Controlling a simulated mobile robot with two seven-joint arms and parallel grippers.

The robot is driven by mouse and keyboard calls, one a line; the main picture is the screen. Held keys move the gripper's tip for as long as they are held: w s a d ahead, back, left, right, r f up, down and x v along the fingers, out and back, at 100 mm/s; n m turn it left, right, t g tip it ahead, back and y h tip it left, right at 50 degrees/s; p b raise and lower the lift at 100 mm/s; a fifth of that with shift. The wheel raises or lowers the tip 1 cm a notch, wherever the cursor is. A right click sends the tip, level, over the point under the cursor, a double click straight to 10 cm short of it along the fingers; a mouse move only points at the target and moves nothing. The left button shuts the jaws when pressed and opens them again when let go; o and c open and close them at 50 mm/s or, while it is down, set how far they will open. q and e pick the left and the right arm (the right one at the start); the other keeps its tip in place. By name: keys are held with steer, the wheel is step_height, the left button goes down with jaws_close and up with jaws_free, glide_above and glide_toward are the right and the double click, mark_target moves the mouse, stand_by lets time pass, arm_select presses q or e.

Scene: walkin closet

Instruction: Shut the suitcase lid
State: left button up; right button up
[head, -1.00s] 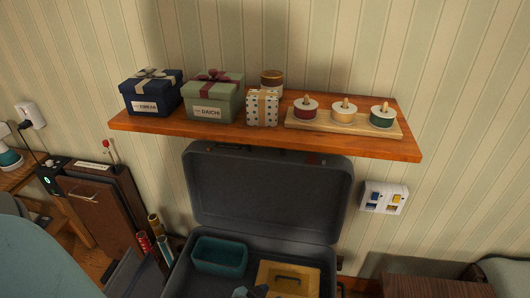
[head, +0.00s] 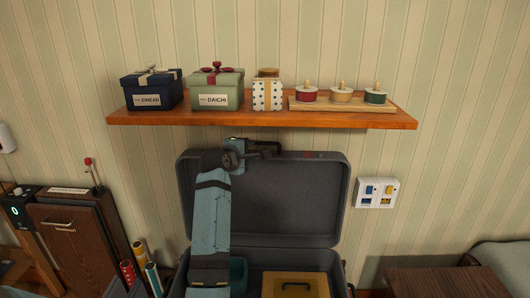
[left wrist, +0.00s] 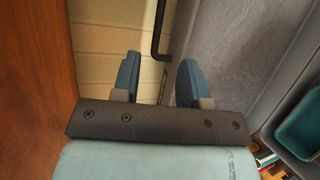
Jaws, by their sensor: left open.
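The grey suitcase lid (head: 290,200) stands open and upright in front of the wall, below the shelf. The suitcase base (head: 345,268) lies open beneath it. My left arm reaches up across the lid, and my left gripper (head: 250,151) is at its top edge, near the dark handle. In the left wrist view, the left gripper (left wrist: 158,76) is open, its blue fingers apart. The lid (left wrist: 235,45) shows on the right, and the dark handle (left wrist: 158,38) shows just beyond the gap between the fingers. Contact is unclear. My right gripper is not in view.
A wooden shelf (head: 230,118) with gift boxes and a spool tray hangs close above the lid. The base holds a teal bin (head: 238,272) and a tan case (head: 295,285). Rolled tubes (head: 140,255) stand at left, a brown cabinet (head: 75,235) beyond.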

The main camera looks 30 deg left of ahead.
mark_target(267, 144)
arm_select(q)
steer(key=x, duration=1.3)
steer(key=shift+w+b, duration=0.3)
steer(key=shift+b, duration=0.05)
steer(key=shift+c, duration=0.4)
jaws_close()
